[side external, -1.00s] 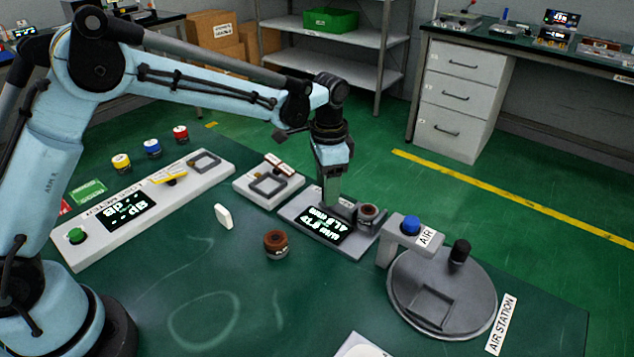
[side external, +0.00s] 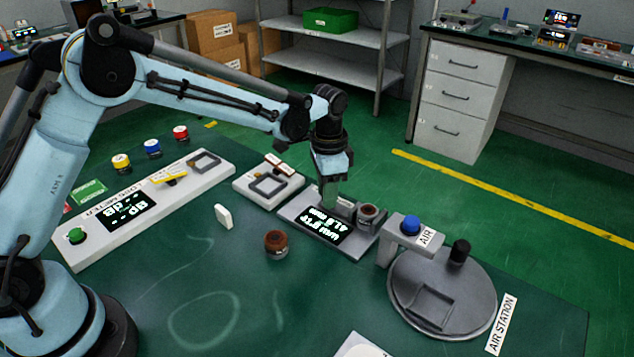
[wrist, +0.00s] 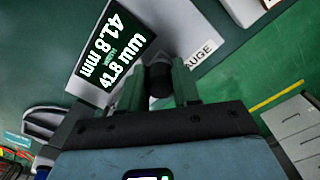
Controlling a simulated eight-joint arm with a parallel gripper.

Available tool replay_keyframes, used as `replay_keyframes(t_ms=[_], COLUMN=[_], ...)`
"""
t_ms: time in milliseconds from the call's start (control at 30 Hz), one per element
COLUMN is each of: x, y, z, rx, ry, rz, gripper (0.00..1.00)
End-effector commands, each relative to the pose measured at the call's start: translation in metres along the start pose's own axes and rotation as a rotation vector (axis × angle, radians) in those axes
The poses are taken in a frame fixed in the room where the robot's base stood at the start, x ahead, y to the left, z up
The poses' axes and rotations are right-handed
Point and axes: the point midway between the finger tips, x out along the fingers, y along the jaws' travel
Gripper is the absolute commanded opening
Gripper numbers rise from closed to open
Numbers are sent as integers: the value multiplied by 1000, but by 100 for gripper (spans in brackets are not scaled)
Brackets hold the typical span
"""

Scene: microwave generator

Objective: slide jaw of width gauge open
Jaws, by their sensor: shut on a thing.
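The width gauge (side external: 322,230) is a grey block on the green bench with a lit black display. The display (wrist: 115,50) reads 41.8 mm in the wrist view. My gripper (side external: 330,203) points down at the gauge's back edge. In the wrist view my gripper (wrist: 158,72) has its two green fingers on either side of a dark knob (wrist: 158,82), shut on it. The knob seems to belong to the gauge's sliding jaw. A brown-topped cylinder (side external: 368,212) stands at the gauge's right end. The jaw's contact with this cylinder is hidden in the side view.
The air station (side external: 440,290) stands close on the right, with a blue button (side external: 411,225). A fixture with a square frame (side external: 268,186) and a long meter panel (side external: 140,210) are left.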

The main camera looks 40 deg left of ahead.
Motion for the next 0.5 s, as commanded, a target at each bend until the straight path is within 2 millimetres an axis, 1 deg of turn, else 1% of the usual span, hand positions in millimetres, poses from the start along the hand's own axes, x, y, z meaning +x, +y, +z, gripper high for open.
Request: replay_keyframes(t_ms=[133,333,500], x=[0,0,0], y=[-1,-18,-18], z=[1,14,14], rx=[-1,-3,0], ry=[-1,-2,-2], rz=[1,1,1], gripper=[0,0,0])
